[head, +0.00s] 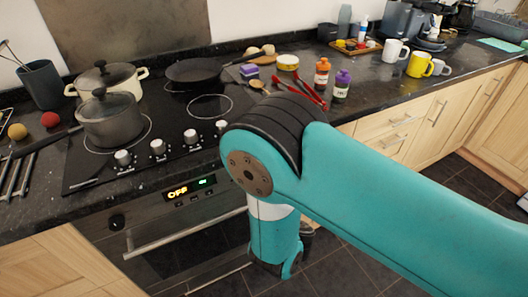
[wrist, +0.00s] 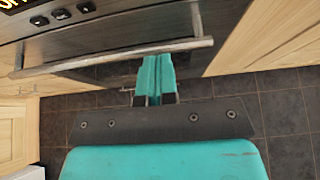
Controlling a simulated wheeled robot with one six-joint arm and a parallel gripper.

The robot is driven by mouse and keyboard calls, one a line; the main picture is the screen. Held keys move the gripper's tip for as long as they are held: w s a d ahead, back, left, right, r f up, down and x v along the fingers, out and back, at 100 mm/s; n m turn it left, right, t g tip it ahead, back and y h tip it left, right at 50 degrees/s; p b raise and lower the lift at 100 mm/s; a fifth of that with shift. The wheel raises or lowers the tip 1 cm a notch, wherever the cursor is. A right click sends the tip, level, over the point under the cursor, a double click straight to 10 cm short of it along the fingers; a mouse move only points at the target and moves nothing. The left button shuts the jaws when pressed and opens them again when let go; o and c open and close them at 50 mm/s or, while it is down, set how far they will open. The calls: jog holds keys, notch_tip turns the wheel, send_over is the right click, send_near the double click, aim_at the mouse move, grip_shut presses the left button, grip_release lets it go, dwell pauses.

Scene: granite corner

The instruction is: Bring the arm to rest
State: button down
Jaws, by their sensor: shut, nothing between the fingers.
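My teal arm crosses the head view from the lower right to a black joint in front of the counter, and a link hangs down from there before the oven. My gripper (wrist: 156,75) shows in the wrist view, its two teal fingers shut together with nothing between them. In that picture the fingertips lie just below the oven door handle (wrist: 120,57); I cannot tell whether they touch it. The handle also shows in the head view (head: 185,232). The fingers cannot be made out in the head view.
A hob (head: 160,125) bears a grey pot (head: 110,122), a cream pot (head: 118,80) and a black pan (head: 195,72). Red tongs (head: 303,92), an orange bottle (head: 322,75) and a purple-capped bottle (head: 341,86) are right of it.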

jog(key=w+d+r+m+g+h, duration=0.1)
jog(key=d+r+m+g+h, duration=0.1)
jog(key=d+r+m, duration=0.7)
jog(key=w+d+r+m+g+h, duration=0.1)
jog(key=d+r+m+g+h, duration=0.15)
jog(key=r+m, duration=0.8)
jog(key=s+d+r+m+g+y, duration=0.1)
jog(key=s+r+m+g, duration=0.1)
jog(key=s+r+m, duration=0.2)
jog(key=s+d+r+m+g, duration=0.2)
jog(key=s+r+m, duration=0.2)
jog(key=s, duration=0.6)
jog(key=s+d+r+m+g+y, duration=0.1)
jog(key=s+d+r+m+g, duration=0.1)
jog(key=s+r+m, duration=0.3)
jog(key=s+m, duration=0.2)
jog(key=s, duration=0.1)
jog(key=shift+d+y, duration=0.25)
jog(key=shift+y, duration=0.1)
